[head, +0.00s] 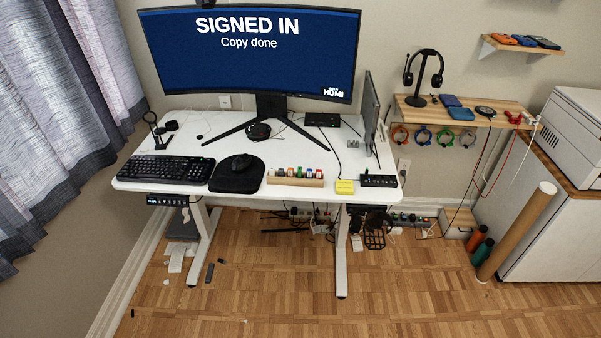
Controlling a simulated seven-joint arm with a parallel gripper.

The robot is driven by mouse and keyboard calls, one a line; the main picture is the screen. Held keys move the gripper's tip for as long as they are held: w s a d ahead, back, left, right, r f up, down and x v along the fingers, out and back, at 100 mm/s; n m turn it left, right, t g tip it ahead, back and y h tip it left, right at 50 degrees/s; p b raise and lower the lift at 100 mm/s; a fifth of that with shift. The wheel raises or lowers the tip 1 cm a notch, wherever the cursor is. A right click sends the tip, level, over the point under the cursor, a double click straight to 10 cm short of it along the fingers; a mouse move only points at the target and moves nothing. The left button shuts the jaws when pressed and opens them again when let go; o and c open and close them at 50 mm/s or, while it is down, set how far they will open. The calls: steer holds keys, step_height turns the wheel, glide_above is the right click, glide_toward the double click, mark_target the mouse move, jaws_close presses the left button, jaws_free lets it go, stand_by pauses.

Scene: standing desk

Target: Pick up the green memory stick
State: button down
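A pale wooden holder (295,182) lies near the front edge of the white desk, right of the mouse pad. Several small coloured sticks stand in a row in it. Others in the row look red, blue and white. My gripper is not in view, and nothing touches the holder.
A keyboard (167,169) and a mouse pad (237,176) with a mouse are left of the holder. Yellow notes (344,187) and a black hub (378,181) are to its right. The large monitor (250,53) stands behind. Cables cross the desk's right side.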

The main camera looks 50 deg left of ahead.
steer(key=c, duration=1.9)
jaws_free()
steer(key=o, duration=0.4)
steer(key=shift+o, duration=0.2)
